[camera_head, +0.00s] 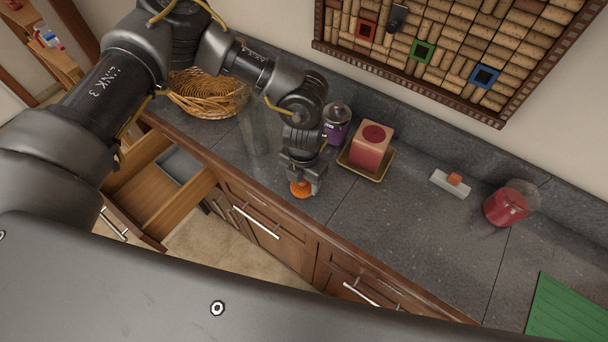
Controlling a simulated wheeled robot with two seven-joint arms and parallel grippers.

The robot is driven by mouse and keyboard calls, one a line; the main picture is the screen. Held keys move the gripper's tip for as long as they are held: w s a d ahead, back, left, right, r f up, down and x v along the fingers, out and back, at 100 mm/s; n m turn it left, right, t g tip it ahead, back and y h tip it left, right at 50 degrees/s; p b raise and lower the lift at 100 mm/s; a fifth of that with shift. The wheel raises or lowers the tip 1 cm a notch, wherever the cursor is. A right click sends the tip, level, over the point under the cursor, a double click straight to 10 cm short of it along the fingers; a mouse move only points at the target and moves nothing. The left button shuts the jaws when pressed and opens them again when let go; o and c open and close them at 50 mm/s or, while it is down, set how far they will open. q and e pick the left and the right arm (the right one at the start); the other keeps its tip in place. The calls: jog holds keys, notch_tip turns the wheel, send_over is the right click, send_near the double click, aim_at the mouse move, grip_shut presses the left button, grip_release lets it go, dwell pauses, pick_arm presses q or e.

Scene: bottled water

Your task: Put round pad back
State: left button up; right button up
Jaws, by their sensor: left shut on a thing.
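My left gripper (303,178) points down near the front edge of the dark stone counter (385,240). It is shut on a small orange round thing (301,189), which looks like the round pad. The fingers hide part of it. I cannot tell whether it touches the counter or hangs just above it. An open wooden drawer (150,222) juts out below the counter at the left, with a grey tray-like piece (181,165) inside. My right gripper is not in view.
Behind the gripper stand a purple-labelled jar (336,128), a red block-like candle (371,147) on a tray (368,170) and a clear glass vessel (257,130). A wicker basket (205,100) is left; a red jar (505,207) and green mat (570,308) are right. The counter's middle front is clear.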

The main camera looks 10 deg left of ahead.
pick_arm(q)
jog(key=shift+f, duration=0.1)
jog(key=shift+f+b, duration=0.15)
jog(key=shift+b, duration=0.15)
jog(key=o, duration=1)
jog(key=shift+o, duration=0.2)
jog(key=shift+r+p, duration=0.35)
notch_tip(320, 180, up, 11)
jog(key=b, duration=0.5)
jog(key=shift+r, duration=0.35)
